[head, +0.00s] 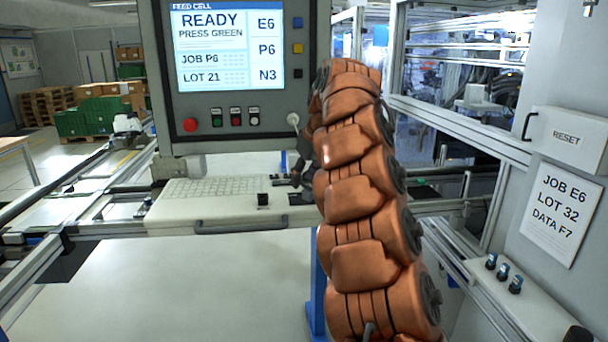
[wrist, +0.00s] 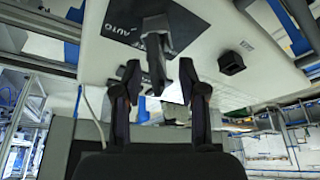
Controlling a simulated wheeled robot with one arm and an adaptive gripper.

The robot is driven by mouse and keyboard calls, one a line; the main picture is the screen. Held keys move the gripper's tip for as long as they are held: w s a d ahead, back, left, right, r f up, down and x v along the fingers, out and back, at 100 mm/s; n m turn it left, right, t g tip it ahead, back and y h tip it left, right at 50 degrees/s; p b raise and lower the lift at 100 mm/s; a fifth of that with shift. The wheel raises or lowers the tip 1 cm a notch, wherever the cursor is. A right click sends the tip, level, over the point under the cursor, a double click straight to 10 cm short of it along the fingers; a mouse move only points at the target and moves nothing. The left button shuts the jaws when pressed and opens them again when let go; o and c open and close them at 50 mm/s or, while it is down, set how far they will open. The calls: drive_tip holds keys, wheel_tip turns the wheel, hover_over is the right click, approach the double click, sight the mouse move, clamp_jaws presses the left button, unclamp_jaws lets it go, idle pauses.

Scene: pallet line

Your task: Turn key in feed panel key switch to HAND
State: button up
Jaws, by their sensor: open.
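In the wrist view a dark label plate (wrist: 115,22) on the pale panel reads AUTO; I cannot read HAND. A dark grey key-like piece (wrist: 157,45) stands out from the plate, apparently the key in its switch. My gripper (wrist: 160,75) is open, its two dark fingers on either side of the line to this piece. The fingertips look short of it, and I see no contact. I cannot tell the key's exact position. In the head view my gripper (head: 293,181) is over the right part of the pale console (head: 220,211), partly hidden by my orange arm, and the switch is not clear.
A black block (head: 263,199) stands on the console near the gripper, also in the wrist view (wrist: 231,63). Above is the feed cell screen (head: 228,48), reading READY, PRESS GREEN, with a red button (head: 190,125) below. A frame and RESET box (head: 566,137) stand right.

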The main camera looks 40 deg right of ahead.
clamp_jaws()
drive_tip(key=shift+a+f+n+y+b, duration=0.1)
drive_tip(key=shift+n+y+b, duration=0.2)
drive_tip(key=shift+n+b, duration=0.4)
drive_tip(key=shift+a+n+y+b, duration=0.15)
drive_tip(key=shift+n+y+b, duration=0.3)
drive_tip(key=shift+n, duration=0.75)
drive_tip(key=shift+s+n+y+p, duration=0.1)
drive_tip(key=shift+n+y+p, duration=0.15)
drive_tip(key=shift+n+p, duration=0.3)
drive_tip(key=shift+s+a+r+n+g+y+p, duration=0.15)
drive_tip(key=shift+n+g+y+p, duration=0.15)
drive_tip(key=shift+n+p, duration=0.7)
drive_tip(key=shift+a+r+n+g+y+p, duration=0.1)
drive_tip(key=shift+n+g+y+p, duration=0.2)
drive_tip(key=shift+n+p, duration=0.65)
drive_tip(key=shift+a+f+n+y+p, duration=0.1)
drive_tip(key=shift+f+n+y+p, duration=0.15)
drive_tip(key=shift+n+p, duration=0.65)
drive_tip(key=shift+m, duration=0.3)
